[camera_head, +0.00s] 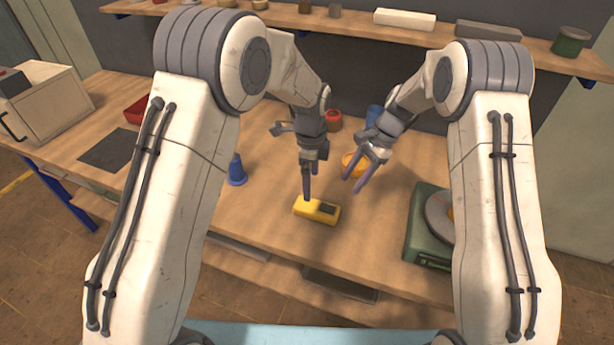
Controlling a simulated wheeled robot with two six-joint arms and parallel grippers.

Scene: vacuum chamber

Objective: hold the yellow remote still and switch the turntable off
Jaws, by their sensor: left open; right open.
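The yellow remote (303,209) lies flat on the wooden workbench, with a dark panel on its right part. My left gripper (307,197) is just above and behind the remote's left part, fingers pointing down; I cannot tell whether they touch it. My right gripper (352,184) is open and empty above the bench, behind and to the right of the remote. The green turntable (424,230) with a grey disc stands at the right of the bench, partly hidden by my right arm.
An orange object (352,161) is behind my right gripper. A blue cone-like object (236,172) stands left of the remote. A red pot (333,120) and a blue object (374,114) stand farther back.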

